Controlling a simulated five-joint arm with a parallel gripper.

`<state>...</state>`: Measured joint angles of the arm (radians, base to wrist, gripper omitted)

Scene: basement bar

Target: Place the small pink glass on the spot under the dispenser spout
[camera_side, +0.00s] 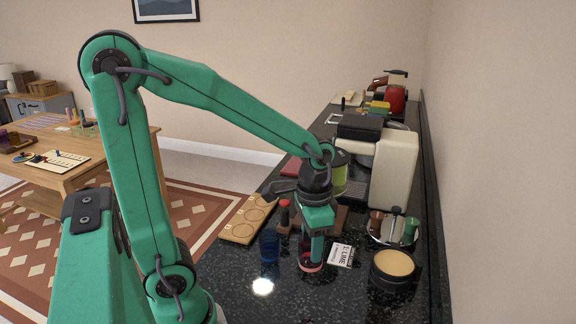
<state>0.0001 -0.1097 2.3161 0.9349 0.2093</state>
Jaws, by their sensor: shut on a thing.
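The small pink glass (310,266) is low at the counter, at the fingertips of my gripper (314,250), which points down and is shut on it. My gripper hides most of the glass, so I cannot tell whether it touches the counter. A cream machine with a dark top (395,168), which looks like the dispenser, stands behind and to the right of my gripper. A dark grated tray (350,189) is at its left side. Its spout and the spot under it are not clear from here.
A blue glass (269,246) stands left of my gripper. A wooden board with round recesses (249,219) lies left. The front counter is mostly clear.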

